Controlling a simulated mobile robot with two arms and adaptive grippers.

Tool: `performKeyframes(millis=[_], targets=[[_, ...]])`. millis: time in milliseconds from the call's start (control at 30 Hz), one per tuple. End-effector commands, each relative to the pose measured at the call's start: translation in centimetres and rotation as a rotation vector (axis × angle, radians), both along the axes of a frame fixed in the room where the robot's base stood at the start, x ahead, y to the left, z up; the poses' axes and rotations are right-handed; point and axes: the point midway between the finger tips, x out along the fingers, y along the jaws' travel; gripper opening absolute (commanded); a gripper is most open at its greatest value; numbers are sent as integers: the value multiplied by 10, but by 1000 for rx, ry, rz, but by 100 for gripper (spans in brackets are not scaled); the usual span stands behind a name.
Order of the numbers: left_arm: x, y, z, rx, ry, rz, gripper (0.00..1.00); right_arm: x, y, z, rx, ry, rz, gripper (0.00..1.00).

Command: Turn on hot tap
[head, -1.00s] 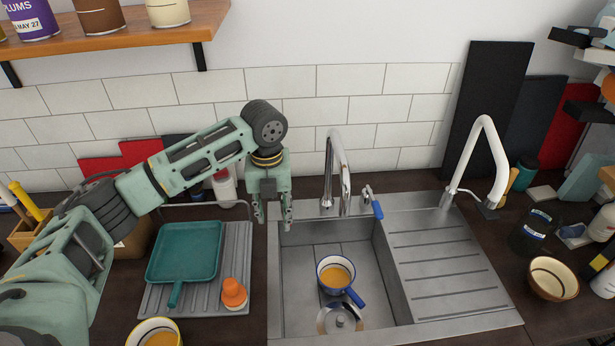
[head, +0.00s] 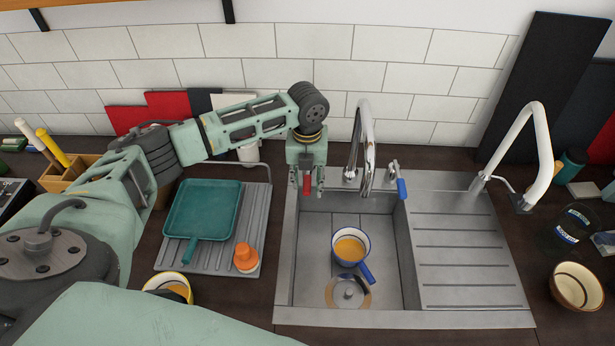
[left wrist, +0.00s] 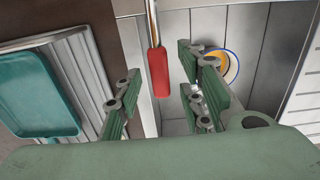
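The red hot-tap handle (left wrist: 159,72) hangs from a thin metal stem between my left gripper's two open fingers in the left wrist view. Clear space shows on both sides of it. In the head view, the red handle (head: 307,185) shows at my left gripper (head: 307,183), just left of the chrome faucet (head: 363,145) at the sink's back edge. The blue-handled tap lever (head: 401,188) is right of the faucet. Part of the red handle's stem is hidden behind the gripper in the head view. My right gripper is not in view.
The sink (head: 308,276) holds a blue-rimmed mug (head: 347,265) and a round lid (head: 346,291). A teal pan (head: 205,208) and an orange item (head: 246,257) rest on the left drying rack.

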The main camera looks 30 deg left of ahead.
Motion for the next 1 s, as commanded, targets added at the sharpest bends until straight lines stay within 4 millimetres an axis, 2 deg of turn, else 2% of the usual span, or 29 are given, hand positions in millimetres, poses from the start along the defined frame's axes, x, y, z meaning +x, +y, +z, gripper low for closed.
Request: performKeyframes(millis=[267, 667, 1000], targets=[[0, 0, -2, 0, 0, 0, 35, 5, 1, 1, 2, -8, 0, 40], [0, 0, -1, 0, 0, 0, 0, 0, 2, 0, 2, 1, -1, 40], [0, 0, -1, 0, 0, 0, 0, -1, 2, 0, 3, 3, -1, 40]])
